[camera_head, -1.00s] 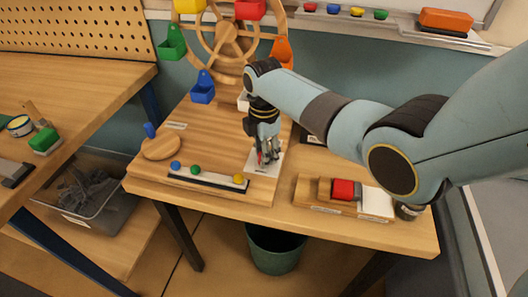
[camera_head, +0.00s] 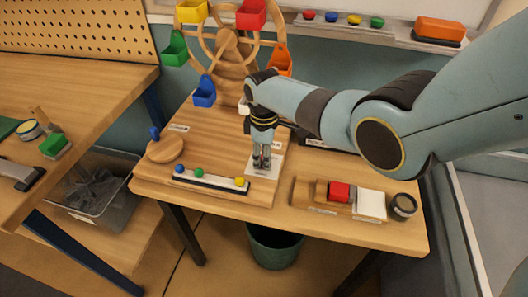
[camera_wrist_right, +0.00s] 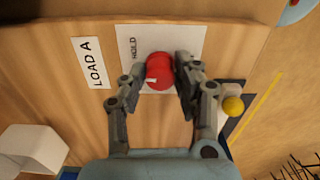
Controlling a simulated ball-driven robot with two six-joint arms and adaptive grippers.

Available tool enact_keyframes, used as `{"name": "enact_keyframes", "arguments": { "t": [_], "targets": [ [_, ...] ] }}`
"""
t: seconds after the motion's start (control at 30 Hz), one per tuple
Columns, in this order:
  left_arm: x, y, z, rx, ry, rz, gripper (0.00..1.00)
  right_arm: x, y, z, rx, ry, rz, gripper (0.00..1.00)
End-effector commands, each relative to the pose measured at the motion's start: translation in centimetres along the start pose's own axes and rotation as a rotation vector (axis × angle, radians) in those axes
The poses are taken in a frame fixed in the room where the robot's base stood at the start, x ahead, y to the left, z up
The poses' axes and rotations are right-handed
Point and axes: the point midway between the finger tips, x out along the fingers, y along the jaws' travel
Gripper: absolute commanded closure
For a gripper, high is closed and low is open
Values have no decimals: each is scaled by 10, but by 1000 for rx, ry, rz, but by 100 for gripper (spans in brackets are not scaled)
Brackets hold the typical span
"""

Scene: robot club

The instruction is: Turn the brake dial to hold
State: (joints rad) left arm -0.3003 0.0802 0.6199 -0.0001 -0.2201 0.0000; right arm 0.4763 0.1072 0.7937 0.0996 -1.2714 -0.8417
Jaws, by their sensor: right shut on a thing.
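The red brake dial (camera_wrist_right: 159,70) sits on a white plate (camera_wrist_right: 189,40) marked HOLD on the wooden base. A small white mark on the dial points to the left in the right wrist view, not at the word HOLD. My right gripper (camera_head: 261,165) points down at the plate. In the right wrist view its fingers (camera_wrist_right: 158,85) are closed on both sides of the dial. The fingers hide the dial in the head view. My left gripper is not in view.
A wooden wheel (camera_head: 229,45) with coloured bins stands behind. A LOAD A label (camera_wrist_right: 90,62) lies beside the plate. In front is a strip (camera_head: 211,181) with blue, green and yellow balls. A wooden block with a red piece (camera_head: 339,191) and a jar (camera_head: 403,206) stand right.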

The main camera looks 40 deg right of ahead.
Motion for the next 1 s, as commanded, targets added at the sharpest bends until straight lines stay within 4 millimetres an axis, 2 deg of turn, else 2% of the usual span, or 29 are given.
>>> {"name": "enact_keyframes", "arguments": {
  "t": [0.5, 1.0],
  "targets": [
    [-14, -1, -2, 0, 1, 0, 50, 0, -1, 1, 396, -2, -2, 100],
    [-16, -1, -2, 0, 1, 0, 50, 1, -1, 1, 509, -2, -2, 100]
  ]
}}
